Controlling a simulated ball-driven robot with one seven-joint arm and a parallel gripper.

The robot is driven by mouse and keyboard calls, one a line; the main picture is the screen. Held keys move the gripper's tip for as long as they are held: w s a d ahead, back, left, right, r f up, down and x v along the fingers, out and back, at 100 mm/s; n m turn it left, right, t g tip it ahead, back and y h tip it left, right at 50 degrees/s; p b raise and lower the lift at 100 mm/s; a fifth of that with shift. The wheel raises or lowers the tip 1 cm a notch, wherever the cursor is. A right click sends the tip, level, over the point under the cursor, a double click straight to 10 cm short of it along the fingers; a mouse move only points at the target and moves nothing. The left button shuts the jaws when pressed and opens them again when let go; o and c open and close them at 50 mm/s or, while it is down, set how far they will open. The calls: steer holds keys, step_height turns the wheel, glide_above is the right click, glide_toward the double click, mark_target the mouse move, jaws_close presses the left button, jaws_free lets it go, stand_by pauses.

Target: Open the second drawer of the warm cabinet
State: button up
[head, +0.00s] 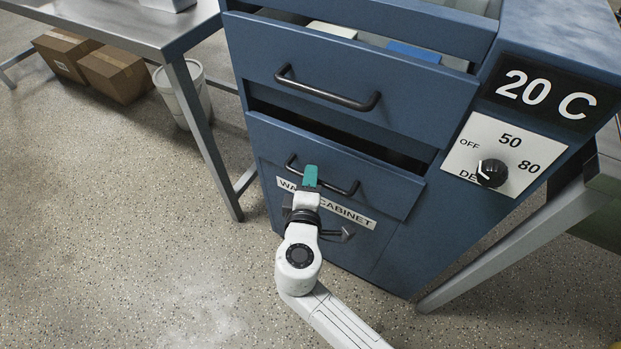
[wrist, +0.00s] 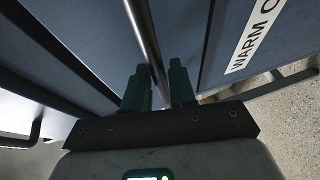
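The blue warm cabinet (head: 395,265) stands in the middle of the head view. An upper drawer (head: 400,100) with a dark bar handle (head: 327,90) is pulled out, and items show behind its front. Below it, a lower drawer (head: 395,190) stands out a little, with a dark gap above its front. My gripper (head: 310,175) is at this lower drawer's bar handle (head: 340,189). The exact contact is hidden.
A dial panel (head: 510,145) and a 20 C display (head: 545,94) are on the cabinet's right side. A metal table (head: 130,22) stands left, with cardboard boxes (head: 115,72) and a white bin (head: 187,95) below it. The floor in front and left is clear.

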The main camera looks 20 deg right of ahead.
steer(key=shift+w+d, duration=0.25)
steer(key=shift+w, duration=0.1)
jaws_close()
steer(key=shift+f, duration=0.1)
